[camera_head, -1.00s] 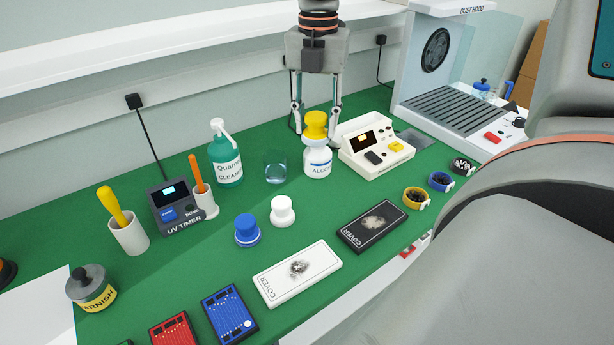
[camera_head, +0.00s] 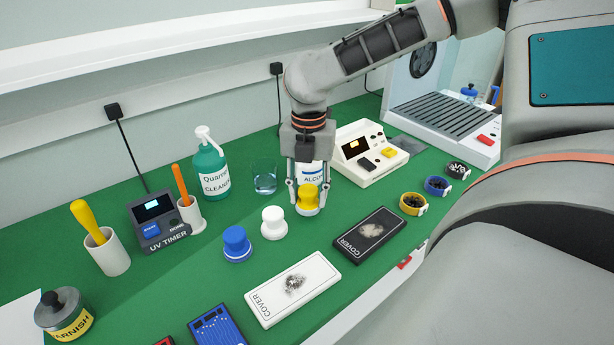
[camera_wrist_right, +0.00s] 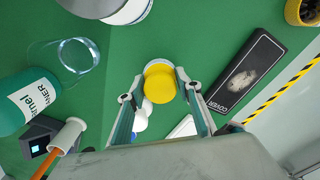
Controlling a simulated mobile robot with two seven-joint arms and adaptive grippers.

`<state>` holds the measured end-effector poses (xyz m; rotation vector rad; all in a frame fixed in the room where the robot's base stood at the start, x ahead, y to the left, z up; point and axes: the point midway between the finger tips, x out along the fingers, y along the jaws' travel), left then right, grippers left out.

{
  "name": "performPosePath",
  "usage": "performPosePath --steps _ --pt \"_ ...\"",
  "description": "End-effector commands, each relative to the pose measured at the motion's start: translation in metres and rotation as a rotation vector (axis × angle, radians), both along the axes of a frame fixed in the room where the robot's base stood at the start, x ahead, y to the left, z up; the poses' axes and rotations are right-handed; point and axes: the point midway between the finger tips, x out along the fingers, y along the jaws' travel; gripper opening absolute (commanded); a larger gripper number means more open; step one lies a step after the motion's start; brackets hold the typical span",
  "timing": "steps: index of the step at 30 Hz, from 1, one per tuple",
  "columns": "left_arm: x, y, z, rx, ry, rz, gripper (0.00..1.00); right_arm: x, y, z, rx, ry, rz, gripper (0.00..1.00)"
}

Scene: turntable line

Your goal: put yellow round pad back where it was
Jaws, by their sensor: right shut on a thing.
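The yellow round pad (camera_head: 307,198) is between the fingers of my right gripper (camera_head: 308,190), at the end of a row with a white pad (camera_head: 272,221) and a blue pad (camera_head: 236,241). I cannot tell whether its base touches the green mat. The right wrist view shows the yellow pad (camera_wrist_right: 160,85) upright between the fingertips (camera_wrist_right: 156,88), which are shut on it. The white alcohol bottle (camera_head: 312,172) stands just behind, partly hidden by the gripper. My left gripper is not in view.
A black cover box (camera_head: 370,235) and a white cover box (camera_head: 292,288) lie in front. A glass (camera_head: 264,178) and a green cleaner bottle (camera_head: 209,170) stand behind left. A cream device (camera_head: 371,155) is behind right. Green mat shows between them.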

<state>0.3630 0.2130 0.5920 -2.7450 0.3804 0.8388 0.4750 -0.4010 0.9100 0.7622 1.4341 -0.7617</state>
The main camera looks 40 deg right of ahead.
Motion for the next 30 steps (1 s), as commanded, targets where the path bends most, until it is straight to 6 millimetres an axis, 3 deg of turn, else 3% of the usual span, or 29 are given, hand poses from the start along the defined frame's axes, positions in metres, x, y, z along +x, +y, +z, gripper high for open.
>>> performPosePath --steps 1,3,12,13,14,15,25,30 --pt "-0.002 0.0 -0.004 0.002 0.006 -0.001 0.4 -0.001 0.0 -0.011 0.0 0.006 0.001 0.11" --pt "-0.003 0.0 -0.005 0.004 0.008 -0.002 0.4 -0.001 0.0 -0.016 0.001 0.004 0.001 0.11" --pt "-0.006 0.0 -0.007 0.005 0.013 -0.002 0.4 0.0 0.0 -0.016 0.0 0.001 0.001 0.11" --pt "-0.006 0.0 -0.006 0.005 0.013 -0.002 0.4 0.0 0.0 -0.016 0.0 0.001 0.001 0.42" --pt "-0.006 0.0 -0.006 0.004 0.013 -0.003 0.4 0.0 0.0 -0.016 -0.001 0.001 0.001 0.5" --pt "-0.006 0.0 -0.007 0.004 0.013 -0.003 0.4 0.0 0.0 -0.016 -0.001 0.001 0.001 0.51" --pt "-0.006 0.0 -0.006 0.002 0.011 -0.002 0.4 0.0 0.0 -0.014 0.0 0.0 0.001 0.51" --pt "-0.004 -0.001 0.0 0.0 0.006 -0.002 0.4 0.001 0.0 0.004 -0.002 -0.005 0.001 0.51"
